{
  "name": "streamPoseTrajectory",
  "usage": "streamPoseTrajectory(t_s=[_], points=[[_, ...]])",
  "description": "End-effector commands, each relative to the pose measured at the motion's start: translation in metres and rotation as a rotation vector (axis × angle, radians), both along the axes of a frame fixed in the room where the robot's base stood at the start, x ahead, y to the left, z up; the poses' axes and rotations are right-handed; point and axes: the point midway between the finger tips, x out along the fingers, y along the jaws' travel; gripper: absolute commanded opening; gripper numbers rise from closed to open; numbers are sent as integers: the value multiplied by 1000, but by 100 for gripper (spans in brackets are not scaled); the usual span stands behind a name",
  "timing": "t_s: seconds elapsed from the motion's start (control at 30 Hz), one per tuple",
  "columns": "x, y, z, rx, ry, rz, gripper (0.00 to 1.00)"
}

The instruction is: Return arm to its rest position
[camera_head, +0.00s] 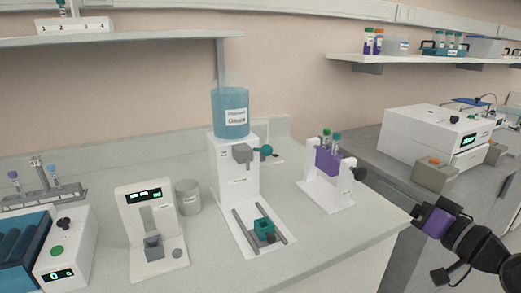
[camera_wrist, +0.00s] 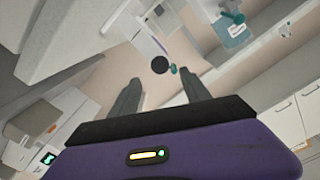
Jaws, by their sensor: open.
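My gripper (camera_head: 416,211) is at the right side of the head view, just past the front right corner of the white bench. Its purple body and dark arm reach in from the right edge. In the wrist view its two grey fingers (camera_wrist: 160,88) stand apart with nothing between them. The gripper is open and empty. The nearest bench item is a white stand (camera_head: 325,185) holding a purple rack (camera_head: 335,160) with capped tubes, to the gripper's left and apart from it. A dark round knob sits on the stand's right side.
A dispenser with a blue tank (camera_head: 230,113) stands mid-bench, with a teal block (camera_head: 264,228) on its base. A small white device (camera_head: 150,235) and grey cup (camera_head: 188,196) stand left of it. A white machine (camera_head: 435,135) sits on the grey counter behind my gripper.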

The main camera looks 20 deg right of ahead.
Motion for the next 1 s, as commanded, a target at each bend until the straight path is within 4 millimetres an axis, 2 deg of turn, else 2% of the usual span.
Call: streamPoseTrajectory(t_s=[0.17, 0.37, 0.47, 0.57, 0.77, 0.87, 1.0], points=[[0, -4, 4, 5, -18, -15, 55], [-4, -36, 30, -25, -114, -167, 55], [-13, -48, 27, -46, -144, -265, 55], [-22, -49, 16, -68, -155, -343, 55], [-42, -29, -18, -131, -142, -444, 55], [-57, -8, -37, -177, -126, -473, 55], [-82, 30, -61, -250, -99, -480, 55]])
